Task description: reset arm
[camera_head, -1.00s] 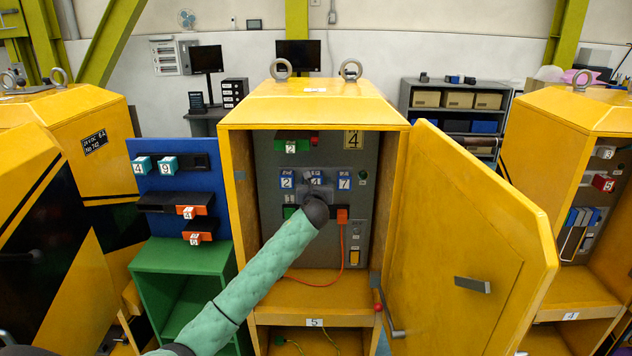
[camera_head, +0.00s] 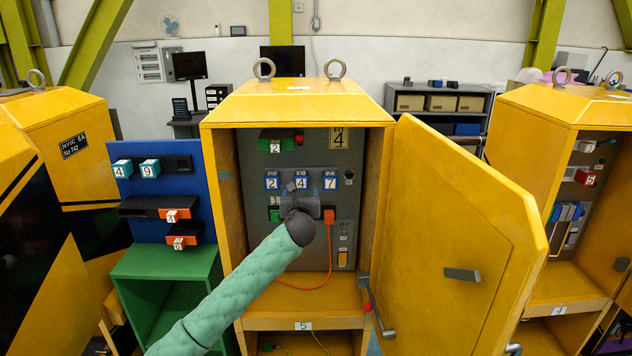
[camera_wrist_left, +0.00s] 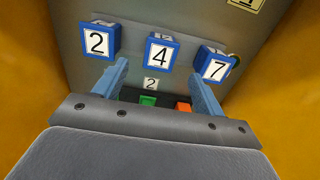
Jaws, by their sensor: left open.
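My left arm reaches in from the lower left in the head view, in a green quilted sleeve. Its left gripper (camera_head: 299,190) is in front of the panel (camera_head: 310,155) inside the yellow cabinet. In the wrist view the left gripper (camera_wrist_left: 160,90) has its two blue-grey fingers wide apart, with nothing between them. Three blue blocks marked 2 (camera_wrist_left: 100,40), 4 (camera_wrist_left: 160,50) and 7 (camera_wrist_left: 214,65) sit in a row on the panel, just beyond the fingers. The gripper hides part of the panel below them. My right gripper is not seen.
The cabinet door (camera_head: 455,230) stands open on the right. An orange plug (camera_head: 329,216) with a cable is right of the gripper. A blue board (camera_head: 160,190) with numbered blocks stands on a green shelf (camera_head: 165,265) at left. Another yellow cabinet (camera_head: 560,110) stands at right.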

